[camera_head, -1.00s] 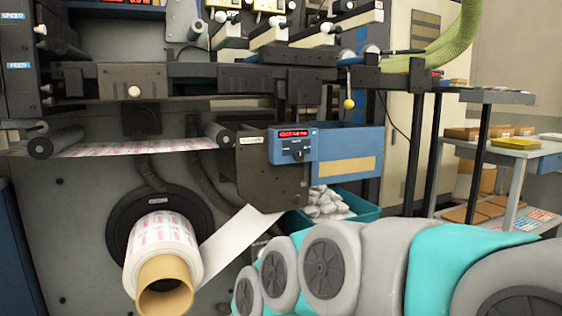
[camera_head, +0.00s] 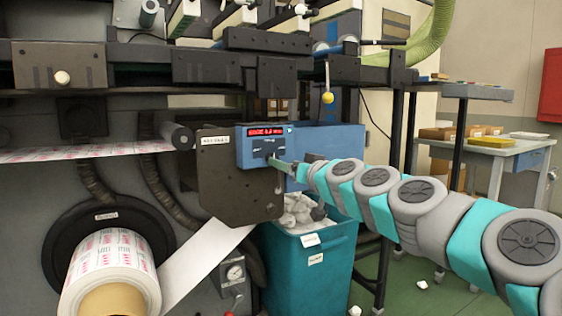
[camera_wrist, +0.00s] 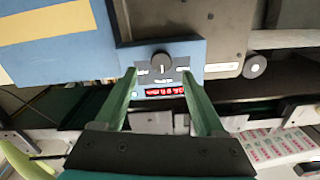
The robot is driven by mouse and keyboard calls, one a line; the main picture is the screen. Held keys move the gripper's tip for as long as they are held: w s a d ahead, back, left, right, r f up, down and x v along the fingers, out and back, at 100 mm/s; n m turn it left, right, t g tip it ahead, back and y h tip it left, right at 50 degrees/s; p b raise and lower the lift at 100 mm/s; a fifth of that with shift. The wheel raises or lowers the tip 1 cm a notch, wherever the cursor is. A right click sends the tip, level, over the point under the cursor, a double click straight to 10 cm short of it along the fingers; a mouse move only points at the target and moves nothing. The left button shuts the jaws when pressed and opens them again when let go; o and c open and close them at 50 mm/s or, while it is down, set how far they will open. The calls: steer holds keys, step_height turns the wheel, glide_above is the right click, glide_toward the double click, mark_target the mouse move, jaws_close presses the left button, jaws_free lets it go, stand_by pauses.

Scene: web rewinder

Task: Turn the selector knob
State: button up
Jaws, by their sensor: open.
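The selector knob (camera_wrist: 162,62) is a round black knob with a light pointer line. It sits on the blue control box, just below a red lit display (camera_head: 266,132) in the head view; the wrist view shows the box upside down. My gripper (camera_wrist: 158,75) has two green fingers, open and apart, with the knob between their tips in the picture. In the head view my gripper (camera_head: 277,163) reaches the front of the blue box (camera_head: 330,145) from the right and hides the knob.
A dark plate (camera_head: 235,185) stands left of the box. A printed roll (camera_head: 112,268) is at lower left. A teal bin (camera_head: 305,262) with crumpled white waste stands below the box. A table (camera_head: 490,155) is at the right.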

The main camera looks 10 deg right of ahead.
steer(key=shift+x, duration=2.6)
steer(key=shift+a, duration=0.1)
jaws_close()
